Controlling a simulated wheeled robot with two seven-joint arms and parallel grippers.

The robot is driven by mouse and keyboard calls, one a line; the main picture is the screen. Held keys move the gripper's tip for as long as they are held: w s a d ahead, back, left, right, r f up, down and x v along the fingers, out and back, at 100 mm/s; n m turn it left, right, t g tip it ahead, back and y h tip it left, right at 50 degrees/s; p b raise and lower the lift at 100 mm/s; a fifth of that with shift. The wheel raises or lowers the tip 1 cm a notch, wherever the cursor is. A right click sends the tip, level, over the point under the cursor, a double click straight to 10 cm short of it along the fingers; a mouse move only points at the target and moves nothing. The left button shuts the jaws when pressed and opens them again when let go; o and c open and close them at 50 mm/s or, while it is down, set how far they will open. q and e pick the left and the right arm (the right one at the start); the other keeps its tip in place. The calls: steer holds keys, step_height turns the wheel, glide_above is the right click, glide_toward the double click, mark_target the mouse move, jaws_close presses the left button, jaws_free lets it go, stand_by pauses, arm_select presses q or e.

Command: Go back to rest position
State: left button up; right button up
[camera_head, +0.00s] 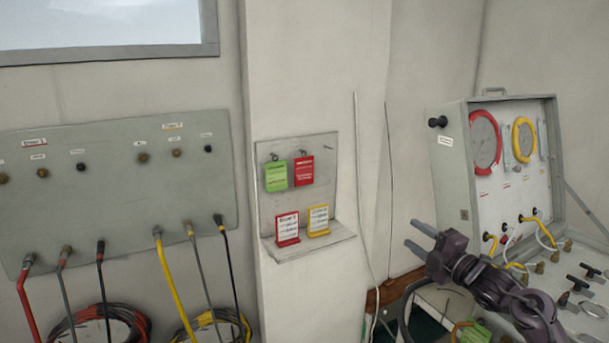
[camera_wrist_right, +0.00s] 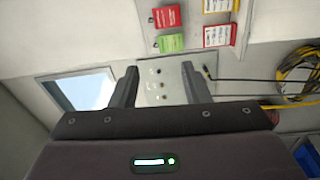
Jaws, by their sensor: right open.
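My right gripper (camera_head: 421,238) is in the lower right of the head view, in front of the air panel case, with its two fingers pointing left. It is open and empty. In the right wrist view its two fingers (camera_wrist_right: 158,88) stand apart with nothing between them. The wall and a grey connection panel (camera_wrist_right: 172,78) show beyond them. My left gripper is not in view.
The diver air panel case (camera_head: 452,165) stands open at the right, with red and yellow gauges. A small wall shelf (camera_head: 312,247) holds green, red and yellow tags. A hose panel (camera_head: 100,205) is at the left. A window (camera_head: 100,54) is upper left.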

steer(key=a+m+y, duration=0.1)
steer(key=a, duration=0.8)
steer(key=w+d+m+t+h, duration=0.35)
steer(key=d+m+h, duration=0.85)
steer(key=d+m, duration=0.6)
steer(key=s+a+f+m+g+b, duration=0.1)
steer(key=s+a+f+g, duration=0.3)
steer(key=f, duration=1.1)
steer(key=s+d+f+g+b, duration=0.15)
steer(key=s+f, duration=0.35)
steer(key=f, duration=0.9)
steer(key=s+a+f+m+g, duration=0.1)
steer(key=s+a+f+g, duration=0.3)
steer(key=f, duration=1.1)
steer(key=s+a+f+g+b, duration=0.15)
steer(key=s+f+g, duration=0.25)
steer(key=s+f, duration=1.9)
steer(key=s+a+f+g, duration=0.1)
steer(key=s+f, duration=0.2)
steer(key=s, duration=0.7)
steer(key=s+a+f+g, duration=0.2)
steer(key=s, duration=0.8)
steer(key=s+a+f+g+y+b, duration=0.1)
steer(key=s+f+g, duration=0.1)
steer(key=s, duration=0.7)
steer(key=shift+s+a+f, duration=0.25)
steer(key=shift+s+f, duration=0.15)
steer(key=shift+f, duration=0.45)
steer(key=shift+c, duration=0.4)
